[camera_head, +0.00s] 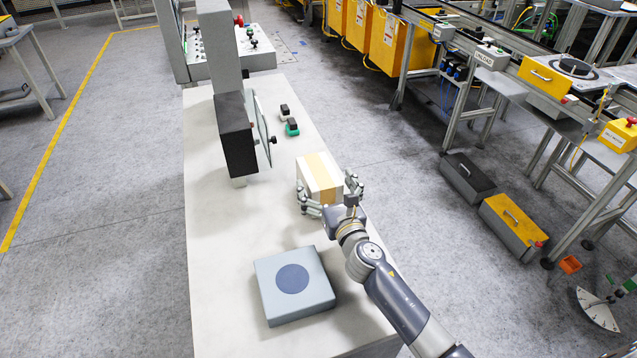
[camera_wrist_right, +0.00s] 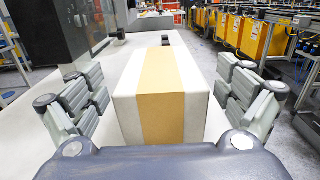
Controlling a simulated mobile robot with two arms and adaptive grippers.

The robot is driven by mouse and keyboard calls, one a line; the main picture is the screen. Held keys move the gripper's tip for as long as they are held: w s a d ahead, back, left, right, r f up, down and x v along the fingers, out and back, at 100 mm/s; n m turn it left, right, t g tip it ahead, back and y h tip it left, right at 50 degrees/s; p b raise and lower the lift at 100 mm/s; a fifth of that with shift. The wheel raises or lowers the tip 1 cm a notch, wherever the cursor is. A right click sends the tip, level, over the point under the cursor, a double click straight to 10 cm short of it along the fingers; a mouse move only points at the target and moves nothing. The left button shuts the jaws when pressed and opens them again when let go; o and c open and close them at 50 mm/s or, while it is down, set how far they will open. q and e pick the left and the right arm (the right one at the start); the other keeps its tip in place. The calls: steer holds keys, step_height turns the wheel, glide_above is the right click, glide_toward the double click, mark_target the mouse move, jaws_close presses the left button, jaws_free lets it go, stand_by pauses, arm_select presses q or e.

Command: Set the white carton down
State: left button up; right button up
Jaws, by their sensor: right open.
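The white carton (camera_head: 312,172) with a tan band along its top sits on the white table (camera_head: 225,245), near its right edge. In the right wrist view the carton (camera_wrist_right: 190,100) stands upright between the fingers. My right gripper (camera_head: 332,196) is open around the carton's near end. In the right wrist view a gap shows between the carton and the right gripper's fingers (camera_wrist_right: 160,105) on both sides. The carton's underside is hidden. My left gripper is in neither view.
A grey box with a dark blue disc (camera_head: 292,279) lies nearer on the table. A dark panel on a post (camera_head: 236,135) stands left of the carton. Small black and green items (camera_head: 291,126) lie beyond it. The table's left side is clear.

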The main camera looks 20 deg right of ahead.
steer(key=shift+w, duration=1.35)
steer(key=shift+s, duration=0.1)
steer(key=c, duration=1.4)
steer(key=shift+r, duration=0.1)
steer(key=shift+r, duration=0.1)
steer(key=shift+r, duration=0.2)
step_height(320, 180, up, 4)
steer(key=shift+f+p, duration=0.25)
steer(key=shift+p, duration=0.7)
steer(key=shift+s+d+r+b, duration=0.15)
steer(key=shift+s+d+b, duration=0.4)
steer(key=shift+s, duration=2.05)
steer(key=shift+s+d+r+b, duration=0.1)
steer(key=shift+s+d+b, duration=0.45)
steer(key=shift+s, duration=2)
steer(key=shift+s+d+r+b, duration=0.2)
steer(key=shift+s+d, duration=0.7)
steer(key=shift+s, duration=1.7)
